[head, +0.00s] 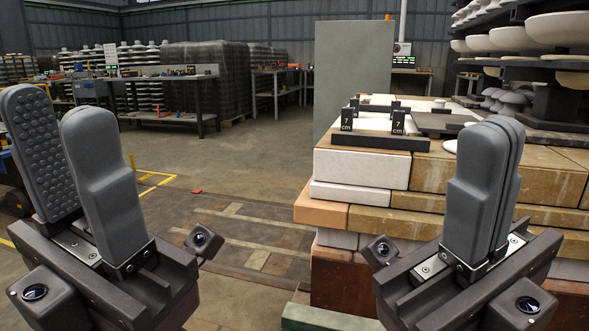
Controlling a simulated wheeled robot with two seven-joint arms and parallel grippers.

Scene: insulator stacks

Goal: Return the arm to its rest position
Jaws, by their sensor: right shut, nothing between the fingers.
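My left gripper (70,150) is at the left of the head view, with its two grey padded fingers pointing up. The fingers stand apart with a gap between them, and nothing shows in the gap. My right gripper (490,185) is at the right, in front of the stone block stack. Its grey fingers are pressed together, pointing up, with nothing held. Both grippers are in the near foreground and cover part of the scene behind them.
A stack of white and tan blocks (362,168) stands at the right, topped by a dark bar with 7 cm labels (398,122). Shelves with white insulator discs (560,28) rise behind. A grey panel (352,75) stands behind the stack. Floor (240,165) between the grippers is open.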

